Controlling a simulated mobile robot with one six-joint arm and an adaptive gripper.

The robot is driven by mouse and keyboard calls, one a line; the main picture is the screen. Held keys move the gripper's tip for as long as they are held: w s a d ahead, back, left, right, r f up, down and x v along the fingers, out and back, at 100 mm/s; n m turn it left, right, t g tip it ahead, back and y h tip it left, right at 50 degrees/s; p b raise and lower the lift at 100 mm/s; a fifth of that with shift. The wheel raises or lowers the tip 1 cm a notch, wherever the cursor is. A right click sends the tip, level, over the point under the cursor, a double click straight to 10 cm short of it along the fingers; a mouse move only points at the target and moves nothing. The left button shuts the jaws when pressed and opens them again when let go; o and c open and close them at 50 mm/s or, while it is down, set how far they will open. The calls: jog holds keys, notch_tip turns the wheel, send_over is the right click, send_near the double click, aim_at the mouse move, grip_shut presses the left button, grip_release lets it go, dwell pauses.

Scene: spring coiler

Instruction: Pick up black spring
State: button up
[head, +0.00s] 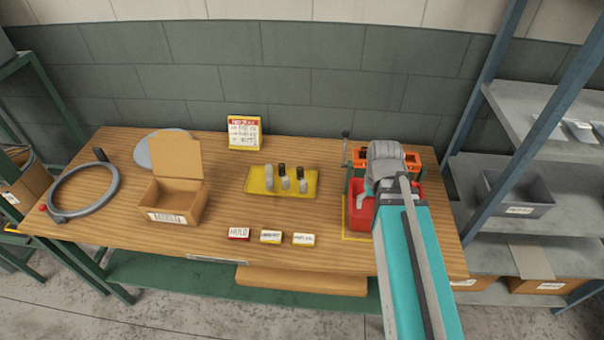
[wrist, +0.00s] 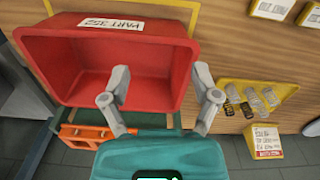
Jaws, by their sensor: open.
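Black springs (head: 300,172) stand upright beside grey ones on a yellow tray (head: 254,181) in the middle of the wooden table. In the wrist view the tray (wrist: 287,89) lies at the right, with a dark spring (wrist: 247,110) on its lower side; the springs are small and hard to tell apart there. My gripper (wrist: 162,79) is open and empty, its two fingers spread over the red bin (wrist: 62,62). In the head view my gripper is right of the tray and well apart from it, and my arm partly hides the red bin (head: 358,219).
An orange device (head: 415,158) with a lever stands behind the red bin. Label blocks (head: 271,237) lie in front of the tray. An open cardboard box (head: 165,205) and a grey ring (head: 62,213) are to the left. A sign (head: 243,135) stands behind the tray.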

jog(key=w+a+n, duration=1)
jog(key=w+a, duration=0.1)
jog(key=w, duration=0.4)
jog(key=r+n+p, duration=0.1)
jog(key=n, duration=0.6)
send_over(300, 169)
notch_tip(300, 169, down, 9)
jog(key=b, duration=0.8)
jog(key=shift+r+b, duration=0.2)
jog(key=shift+b, duration=0.1)
jog(key=shift+w+f+b, duration=0.15)
jog(key=shift+f+b, duration=2.4)
jog(key=shift+f, duration=0.05)
grip_shut()
